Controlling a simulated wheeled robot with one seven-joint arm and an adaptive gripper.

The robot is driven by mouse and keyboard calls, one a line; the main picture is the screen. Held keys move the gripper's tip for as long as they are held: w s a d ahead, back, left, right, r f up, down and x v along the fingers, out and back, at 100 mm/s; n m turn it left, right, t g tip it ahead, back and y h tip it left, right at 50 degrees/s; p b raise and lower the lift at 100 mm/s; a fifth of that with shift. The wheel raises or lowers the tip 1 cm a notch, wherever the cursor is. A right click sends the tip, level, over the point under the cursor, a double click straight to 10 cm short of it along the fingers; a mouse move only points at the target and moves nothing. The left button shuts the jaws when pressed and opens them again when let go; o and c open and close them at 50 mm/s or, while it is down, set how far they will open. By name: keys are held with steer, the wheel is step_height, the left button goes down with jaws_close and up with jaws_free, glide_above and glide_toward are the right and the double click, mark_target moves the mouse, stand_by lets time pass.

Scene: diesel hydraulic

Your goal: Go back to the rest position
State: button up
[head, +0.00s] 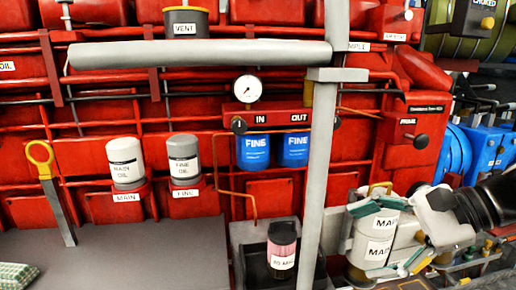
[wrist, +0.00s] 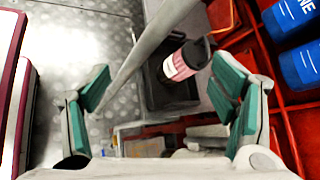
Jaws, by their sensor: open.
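A dark jar with a pink label (wrist: 182,64) stands in a grey tray (wrist: 152,92) beyond the fingers. In the head view this jar (head: 282,250) stands left of my gripper.
A grey upright post (head: 323,150) stands just left of my gripper and joins a horizontal pipe (head: 200,53). Blue FINE filters (head: 254,151) hang on the red engine.

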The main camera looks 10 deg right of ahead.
steer(key=s+a+n+g+h, duration=0.3)
steer(key=s+a+n+g, duration=0.2)
steer(key=s+a+n, duration=0.45)
steer(key=s+d+f+n+h, duration=0.2)
steer(key=s+d+n+h, duration=0.45)
steer(key=s, duration=0.45)
step_height(320, 180, up, 33)
steer(key=t+p, duration=0.4)
steer(key=p, duration=2.7)
steer(key=shift+w+r+h+p, duration=0.15)
steer(key=shift+w+h+p, duration=0.1)
steer(key=shift+h+p, duration=0.15)
steer(key=shift+d, duration=0.1)
